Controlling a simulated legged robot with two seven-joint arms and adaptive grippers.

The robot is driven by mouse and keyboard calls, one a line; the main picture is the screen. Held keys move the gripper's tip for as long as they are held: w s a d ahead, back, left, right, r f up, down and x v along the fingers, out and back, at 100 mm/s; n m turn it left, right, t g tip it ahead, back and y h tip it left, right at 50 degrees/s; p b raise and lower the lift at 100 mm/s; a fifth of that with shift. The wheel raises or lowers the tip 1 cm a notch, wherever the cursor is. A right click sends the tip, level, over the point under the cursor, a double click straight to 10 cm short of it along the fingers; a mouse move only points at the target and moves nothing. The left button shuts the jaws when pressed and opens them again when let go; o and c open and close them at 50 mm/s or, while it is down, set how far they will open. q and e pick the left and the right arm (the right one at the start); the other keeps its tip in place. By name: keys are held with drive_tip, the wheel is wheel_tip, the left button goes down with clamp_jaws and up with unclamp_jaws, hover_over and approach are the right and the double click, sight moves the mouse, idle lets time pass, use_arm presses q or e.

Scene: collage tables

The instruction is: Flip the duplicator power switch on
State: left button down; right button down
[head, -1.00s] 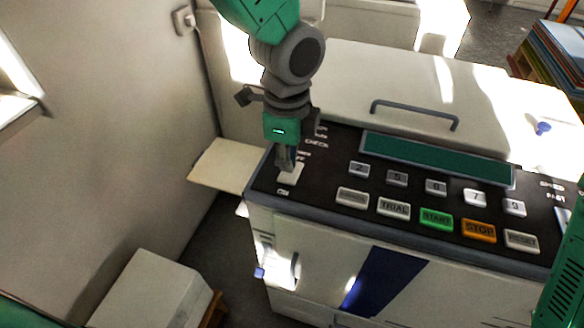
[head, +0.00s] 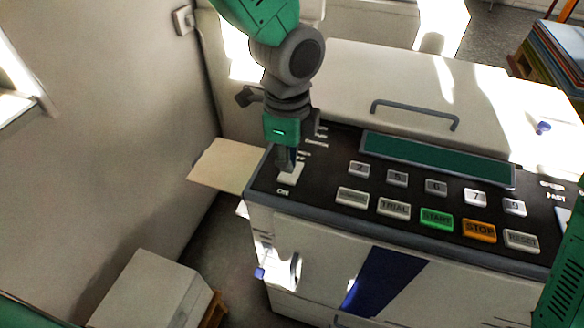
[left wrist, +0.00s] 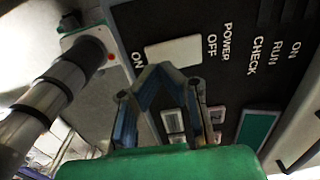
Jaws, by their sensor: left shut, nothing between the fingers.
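The duplicator's control panel (head: 330,206) is dark, on the cream machine. The power switch (head: 291,178) is a pale rocker at the panel's left end. In the left wrist view the switch (left wrist: 173,52) lies between the printed words ON and OFF, beside POWER. My left gripper (head: 286,167) points down at the switch, fingers shut and empty. In the left wrist view the left gripper (left wrist: 163,74) has its tips close by the switch's lower edge; I cannot tell if they touch it. Which way the rocker tilts is unclear. My right gripper is not in view.
Grey number keys, a green START key (head: 436,218) and an orange STOP key (head: 479,231) sit right of the switch. A green display (head: 437,160) and a lid handle (head: 415,113) lie behind. A wall is on the left, with a pale tray (head: 226,165) sticking out beside the machine.

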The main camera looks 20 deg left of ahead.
sight(288, 177)
use_arm(q)
drive_tip(key=shift+f+b, duration=0.5)
drive_tip(key=shift+f, duration=0.85)
idle(0.4)
wheel_tip(288, 177, up, 7)
drive_tip(key=p, duration=0.7)
drive_tip(key=shift+r+p, duration=0.1)
drive_tip(key=shift+p, duration=0.3)
